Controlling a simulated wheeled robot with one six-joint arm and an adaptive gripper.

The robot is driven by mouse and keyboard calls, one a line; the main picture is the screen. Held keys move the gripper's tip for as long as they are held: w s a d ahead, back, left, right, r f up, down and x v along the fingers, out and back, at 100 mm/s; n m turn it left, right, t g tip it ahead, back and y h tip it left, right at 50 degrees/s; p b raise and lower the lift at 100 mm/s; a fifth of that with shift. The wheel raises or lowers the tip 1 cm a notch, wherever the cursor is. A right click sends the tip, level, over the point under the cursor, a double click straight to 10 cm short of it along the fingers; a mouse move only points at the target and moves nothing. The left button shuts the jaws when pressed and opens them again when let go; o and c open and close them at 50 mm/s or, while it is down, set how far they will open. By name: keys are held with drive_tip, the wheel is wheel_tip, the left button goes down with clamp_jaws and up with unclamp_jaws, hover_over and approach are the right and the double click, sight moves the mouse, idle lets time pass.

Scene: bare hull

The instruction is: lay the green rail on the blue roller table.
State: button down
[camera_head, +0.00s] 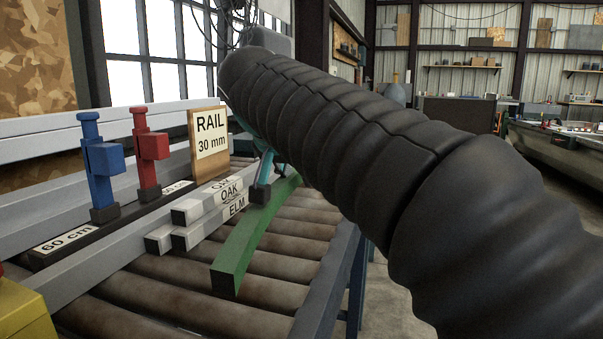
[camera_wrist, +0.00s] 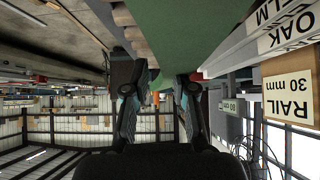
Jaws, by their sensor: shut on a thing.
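The green rail (camera_head: 248,238) lies lengthwise over the brown rollers of the roller table (camera_head: 335,268), whose side frame is bluish. I cannot tell whether its underside touches the rollers. My gripper (camera_head: 264,186) is shut on the rail towards its far part; my arm hides some of the far end. In the wrist view the rail (camera_wrist: 178,35) runs up from between the fingers of my gripper (camera_wrist: 161,82).
Left of the rail lie stacked pale bars labelled OAK and ELM (camera_head: 205,215). A RAIL 30 mm sign (camera_head: 209,142), a blue clamp (camera_head: 101,170) and a red clamp (camera_head: 149,150) stand behind them. A yellow block (camera_head: 25,315) sits at lower left. Rollers right of the rail are bare.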

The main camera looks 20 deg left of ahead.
sight(283, 188)
drive_tip(key=shift+f+b, duration=2.85)
drive_tip(key=shift+f, duration=0.55)
drive_tip(key=c, duration=0.9)
unclamp_jaws()
drive_tip(key=shift+o, duration=0.2)
drive_tip(key=v, duration=1.2)
